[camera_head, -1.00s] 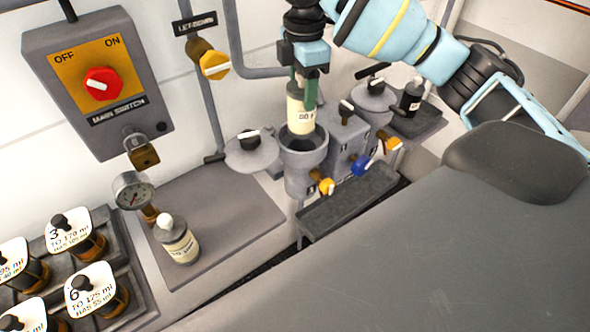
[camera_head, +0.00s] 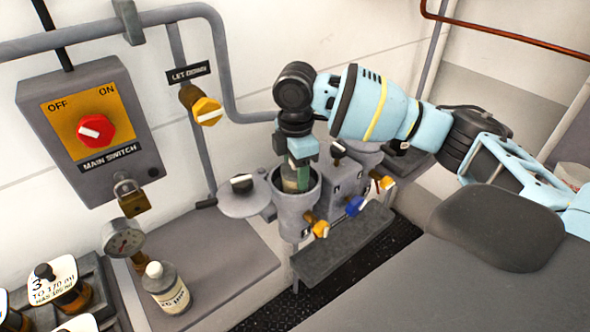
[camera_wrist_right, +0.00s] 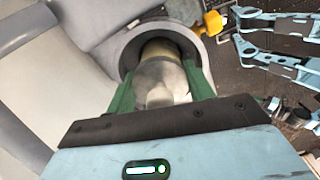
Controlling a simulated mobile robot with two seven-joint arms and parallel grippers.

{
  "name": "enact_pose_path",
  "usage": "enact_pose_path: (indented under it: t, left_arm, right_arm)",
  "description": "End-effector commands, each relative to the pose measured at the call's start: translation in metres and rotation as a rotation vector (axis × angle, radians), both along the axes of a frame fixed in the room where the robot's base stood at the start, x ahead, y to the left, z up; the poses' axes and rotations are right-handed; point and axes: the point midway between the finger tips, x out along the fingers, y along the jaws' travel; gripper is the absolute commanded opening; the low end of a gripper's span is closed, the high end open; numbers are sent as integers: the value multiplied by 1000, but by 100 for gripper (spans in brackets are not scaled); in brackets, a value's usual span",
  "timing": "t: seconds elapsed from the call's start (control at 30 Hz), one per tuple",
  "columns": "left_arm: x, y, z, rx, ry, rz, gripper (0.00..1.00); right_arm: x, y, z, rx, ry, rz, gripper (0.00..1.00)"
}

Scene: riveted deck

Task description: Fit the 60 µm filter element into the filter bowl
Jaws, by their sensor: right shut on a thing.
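The filter bowl (camera_head: 292,216) is a grey open cup on the wall unit, left of the valve block. The pale cylindrical filter element (camera_head: 290,184) is upright with its lower part inside the bowl. My right gripper (camera_head: 300,166) is above the bowl mouth, its green fingers shut on the element's top. In the right wrist view the fingers (camera_wrist_right: 163,88) hold the element (camera_wrist_right: 160,72) on both sides, within the ring of the bowl's rim (camera_wrist_right: 128,52). The element's bottom is hidden, and its label cannot be read now.
A round grey lid with a black-and-white knob (camera_head: 242,186) sits left of the bowl. Yellow and blue valve handles (camera_head: 355,206) and a dark tray (camera_head: 340,245) lie to the right and front.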

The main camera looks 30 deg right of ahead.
Motion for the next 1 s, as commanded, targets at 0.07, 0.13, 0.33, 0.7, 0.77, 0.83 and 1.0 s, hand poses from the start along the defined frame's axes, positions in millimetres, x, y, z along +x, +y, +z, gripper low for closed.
enact_pose_path:
  t: [0.07,0.13,0.33,0.7,0.77,0.83,1.0]
  left_arm:
    - [0,0,0,0,0,0,36]
    - [0,0,0,-1,0,1,36]
    - [1,-2,1,-6,-1,6,36]
    - [4,-4,4,-11,-9,11,36]
    - [4,-4,4,-10,-10,11,36]
    - [4,-3,4,-9,-9,10,36]
    - [3,-2,3,-4,-7,6,36]
  right_arm:
    - [0,0,-4,1,-2,0,26]
    - [0,0,-4,1,-2,0,26]
    - [0,0,-4,1,-2,0,26]
    - [0,0,-12,1,-2,0,26]
    - [0,0,-14,1,-2,0,26]
    - [0,0,-15,1,-2,0,26]
    - [0,0,-16,1,-1,0,62]
